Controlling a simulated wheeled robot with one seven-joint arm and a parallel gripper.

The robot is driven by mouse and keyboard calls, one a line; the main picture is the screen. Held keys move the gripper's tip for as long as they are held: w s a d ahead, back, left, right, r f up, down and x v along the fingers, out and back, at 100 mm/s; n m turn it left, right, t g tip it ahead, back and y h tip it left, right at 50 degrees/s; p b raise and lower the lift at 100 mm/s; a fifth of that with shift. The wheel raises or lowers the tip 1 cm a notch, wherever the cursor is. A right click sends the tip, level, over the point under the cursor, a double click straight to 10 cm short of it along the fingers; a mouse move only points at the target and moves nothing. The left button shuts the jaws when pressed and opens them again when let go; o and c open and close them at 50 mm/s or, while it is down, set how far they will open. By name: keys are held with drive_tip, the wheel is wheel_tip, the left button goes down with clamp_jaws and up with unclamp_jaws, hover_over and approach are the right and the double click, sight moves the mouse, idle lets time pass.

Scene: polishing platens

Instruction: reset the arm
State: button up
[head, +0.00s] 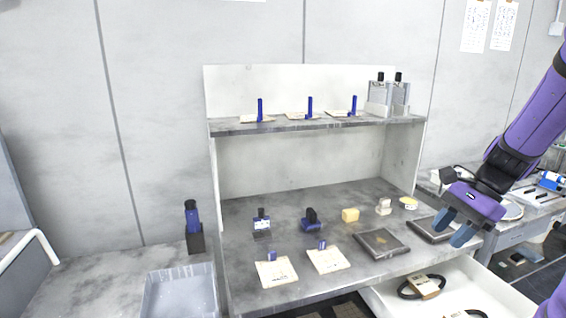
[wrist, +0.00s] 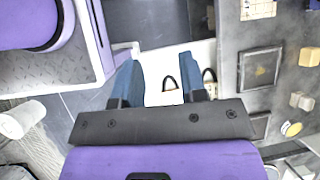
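My arm is purple and reaches in from the right in the head view. My gripper (head: 454,232) has two blue fingers that point down and left, above the right front part of the workbench. In the wrist view my gripper (wrist: 160,85) shows its two blue fingers spread apart. The gap between them is empty, with a white drawer seen below through it. My gripper appears to touch nothing.
An open white drawer (head: 480,287) with black looped belts juts out below the bench (head: 330,200). Dark flat plates (head: 381,243), a yellow block (head: 350,215) and blue-handled tools (head: 311,218) lie on the bench. A grey bin (head: 180,292) stands at the left.

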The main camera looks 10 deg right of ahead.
drive_tip(key=s+a+r+n+t+h, duration=0.2)
drive_tip(key=s+a+r+n+h, duration=0.1)
drive_tip(key=a+r+n, duration=0.3)
drive_tip(key=s+a+r+n+t+h, duration=0.2)
drive_tip(key=s+a+r+n, duration=0.3)
drive_tip(key=n, duration=0.6)
drive_tip(key=a+r+h, duration=0.1)
drive_tip(key=a, duration=0.1)
drive_tip(key=shift+s+a+r+t, duration=0.25)
drive_tip(key=shift+s+a+t, duration=0.05)
drive_tip(key=shift+a, duration=0.05)
